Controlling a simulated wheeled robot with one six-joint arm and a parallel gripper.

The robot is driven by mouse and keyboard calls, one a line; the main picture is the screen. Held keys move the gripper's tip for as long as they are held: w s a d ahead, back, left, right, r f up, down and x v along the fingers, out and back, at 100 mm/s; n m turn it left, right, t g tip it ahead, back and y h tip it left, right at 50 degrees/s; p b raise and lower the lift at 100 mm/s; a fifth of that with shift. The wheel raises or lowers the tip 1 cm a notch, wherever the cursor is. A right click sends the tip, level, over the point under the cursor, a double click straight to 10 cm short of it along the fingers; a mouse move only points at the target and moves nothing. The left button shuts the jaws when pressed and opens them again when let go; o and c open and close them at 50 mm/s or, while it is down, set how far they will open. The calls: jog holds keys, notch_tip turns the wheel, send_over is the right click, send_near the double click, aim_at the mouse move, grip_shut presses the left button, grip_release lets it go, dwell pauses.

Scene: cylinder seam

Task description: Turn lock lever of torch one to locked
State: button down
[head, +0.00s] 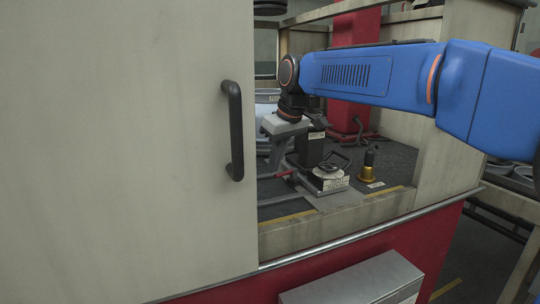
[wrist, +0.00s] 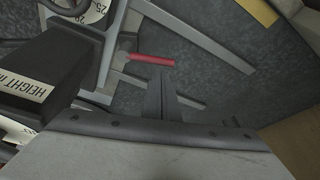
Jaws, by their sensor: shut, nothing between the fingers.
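A lever with a red handle (head: 285,174) lies low on the worktable beside a torch unit. In the wrist view the red handle (wrist: 152,60) points right from a grey bar. My gripper (head: 275,164) reaches down from above, close to the red handle. In the wrist view the fingers of my gripper (wrist: 161,74) are together and empty, with their tips just below the handle's right end. I cannot tell whether they touch it. A black block (head: 310,148) stands next to it; in the wrist view this block (wrist: 40,75) carries a "HEIGHT" label. No lock marking is readable.
A dial unit (head: 328,178) and a brass-bottomed black piece (head: 368,166) stand right of the lever. A large sliding door (head: 130,140) with a black handle (head: 234,130) covers the left. A sill (head: 330,216) runs along the front. Dark table surface lies right of my fingers in the wrist view.

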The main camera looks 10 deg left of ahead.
jog(key=shift+s+d, duration=0.3)
jog(key=shift+d, duration=0.1)
